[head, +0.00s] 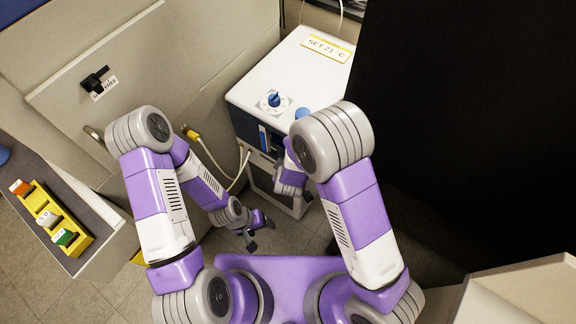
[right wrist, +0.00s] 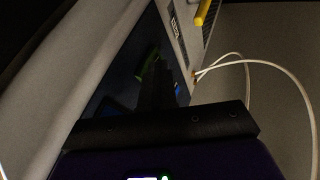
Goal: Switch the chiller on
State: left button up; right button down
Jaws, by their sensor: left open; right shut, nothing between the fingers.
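The chiller (head: 262,72) is a white box with a yellow-edged "SET 21 °C" label on top and a blue knob (head: 272,100) on a white dial. Its front has a dark panel (head: 265,138), partly covered by my right arm. In the right wrist view my right gripper (right wrist: 158,82) is shut and empty in front of a dark surface. A green mark (right wrist: 149,63) shows beside its fingertips; I cannot tell if it is the switch or whether they touch. My right gripper is hidden in the head view. My left gripper (head: 256,232) is open and empty, low above the floor.
Pale cables (right wrist: 245,65) with a yellow plug (head: 191,134) run beside the chiller. A yellow rack (head: 55,218) sits on a bench. A large black panel (head: 470,120) is at the right.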

jog(key=shift+r, duration=0.1)
jog(key=p+v, duration=0.3)
jog(key=v, duration=0.4)
jog(key=shift+s+r, duration=0.15)
jog(key=shift+s, duration=0.05)
jog(key=shift+g, duration=0.3)
jog(key=shift+s+a+r+p, duration=0.1)
jog(key=shift+s+a+r, duration=0.15)
jog(key=shift+s, duration=0.55)
jog(key=shift+s+a+r+p, duration=0.1)
jog(key=shift+s+a, duration=0.3)
jog(key=shift+s, duration=0.35)
jog(key=shift+s+a+r+p, duration=0.1)
jog(key=shift+s+a+r, duration=0.15)
jog(key=shift+s, duration=0.55)
jog(key=shift+a, duration=0.1)
